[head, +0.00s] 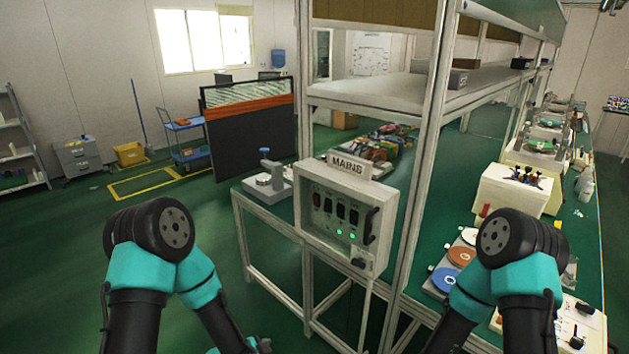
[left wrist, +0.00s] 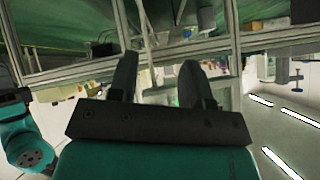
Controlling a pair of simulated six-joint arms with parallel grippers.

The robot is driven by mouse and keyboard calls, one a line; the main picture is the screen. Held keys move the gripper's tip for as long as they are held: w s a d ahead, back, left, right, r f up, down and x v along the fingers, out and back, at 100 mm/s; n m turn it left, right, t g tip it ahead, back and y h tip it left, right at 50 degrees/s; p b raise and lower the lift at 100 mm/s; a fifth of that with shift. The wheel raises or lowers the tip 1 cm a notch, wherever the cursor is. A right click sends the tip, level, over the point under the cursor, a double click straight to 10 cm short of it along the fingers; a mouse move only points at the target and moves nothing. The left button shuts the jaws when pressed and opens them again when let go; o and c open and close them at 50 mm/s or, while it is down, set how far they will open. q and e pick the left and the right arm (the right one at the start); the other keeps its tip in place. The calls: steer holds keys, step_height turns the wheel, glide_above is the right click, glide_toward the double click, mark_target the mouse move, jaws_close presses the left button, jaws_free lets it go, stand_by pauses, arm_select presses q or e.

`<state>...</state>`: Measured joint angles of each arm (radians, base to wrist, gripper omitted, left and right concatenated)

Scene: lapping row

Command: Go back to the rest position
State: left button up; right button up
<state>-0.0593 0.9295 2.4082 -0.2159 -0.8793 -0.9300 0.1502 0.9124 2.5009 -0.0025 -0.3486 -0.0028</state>
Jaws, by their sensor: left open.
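My left gripper (left wrist: 158,70) shows in the left wrist view with its two dark fingers apart and nothing between them. In that view the picture is upside down, with ceiling lights low on the right. In the head view both my arms rise from the bottom edge, bent at their black and teal joints. The left arm is in front of the floor and the right arm in front of the bench. I see neither gripper's fingers clearly in the head view. My right gripper is not seen.
The bench (head: 597,240) at right holds discs and machines. Green floor (head: 75,250) is clear at left.

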arm_select(q)
steer(key=s+a+f+n+g+y, duration=0.1)
steer(key=s+a+f+n+g, duration=0.2)
steer(key=s+n, duration=0.4)
steer(key=s+a+f+n+g+y, duration=0.1)
steer(key=s+a+f+n+g, duration=0.2)
steer(key=s+a+n, duration=0.3)
steer(key=s+n+g, duration=0.1)
steer(key=s, duration=0.1)
steer(key=shift+s+a+f, duration=0.15)
steer(key=shift+s+a, duration=0.15)
steer(key=shift+s, duration=0.1)
steer(key=shift+c, duration=0.3)
